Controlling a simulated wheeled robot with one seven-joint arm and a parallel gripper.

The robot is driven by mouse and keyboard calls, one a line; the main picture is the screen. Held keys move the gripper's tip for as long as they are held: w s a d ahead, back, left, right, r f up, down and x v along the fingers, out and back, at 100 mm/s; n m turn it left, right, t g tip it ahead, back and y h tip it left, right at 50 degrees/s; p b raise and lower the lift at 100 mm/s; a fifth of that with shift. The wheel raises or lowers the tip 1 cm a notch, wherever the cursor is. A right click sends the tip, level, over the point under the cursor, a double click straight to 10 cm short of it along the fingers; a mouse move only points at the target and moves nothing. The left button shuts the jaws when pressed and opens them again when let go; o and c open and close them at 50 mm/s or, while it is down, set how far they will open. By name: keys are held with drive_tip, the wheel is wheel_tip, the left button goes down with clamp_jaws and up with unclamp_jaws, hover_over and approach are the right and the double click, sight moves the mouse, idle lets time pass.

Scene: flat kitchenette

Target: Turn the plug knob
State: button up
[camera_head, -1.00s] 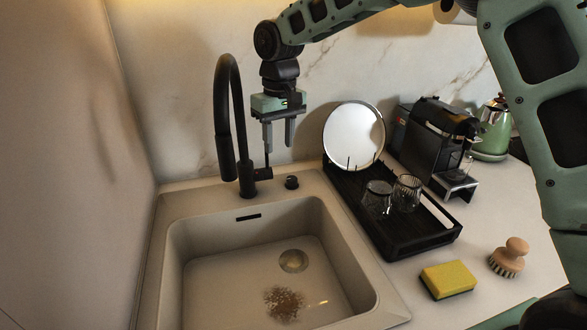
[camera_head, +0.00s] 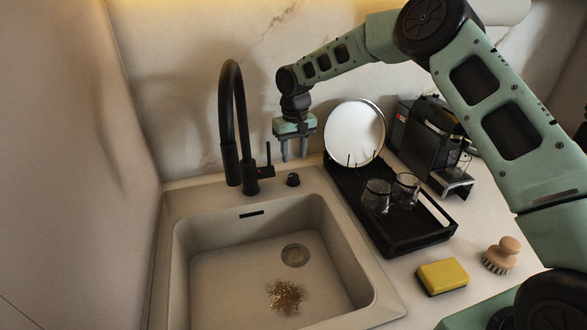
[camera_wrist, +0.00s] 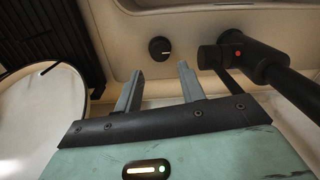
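The plug knob (camera_head: 293,180) is a small round black knob on the sink's back ledge, right of the tap. In the wrist view it (camera_wrist: 160,49) shows a pale mark on its face. My gripper (camera_head: 294,157) points down just above and behind the knob, apart from it. In the wrist view the two fingers of my gripper (camera_wrist: 160,71) are spread with nothing between them, and the knob shows just beyond the gap between the tips. The drain (camera_head: 295,255) lies in the floor of the sink (camera_head: 215,225), which holds brown specks.
The black tap (camera_head: 249,175), with its lever and red dot, stands close left of my gripper. A black dish rack (camera_head: 412,240) with a round plate (camera_head: 354,132) and glasses is to the right. A coffee machine (camera_head: 428,140), yellow sponge (camera_head: 443,276) and brush (camera_head: 502,253) stand farther right.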

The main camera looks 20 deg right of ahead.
sight(293, 176)
wheel_tip(293, 176, down, 7)
drive_tip(key=shift+a+f+p, duration=0.1)
drive_tip(key=shift+f+p, duration=0.05)
drive_tip(key=shift+p, duration=0.7)
drive_tip(key=c, duration=0.7)
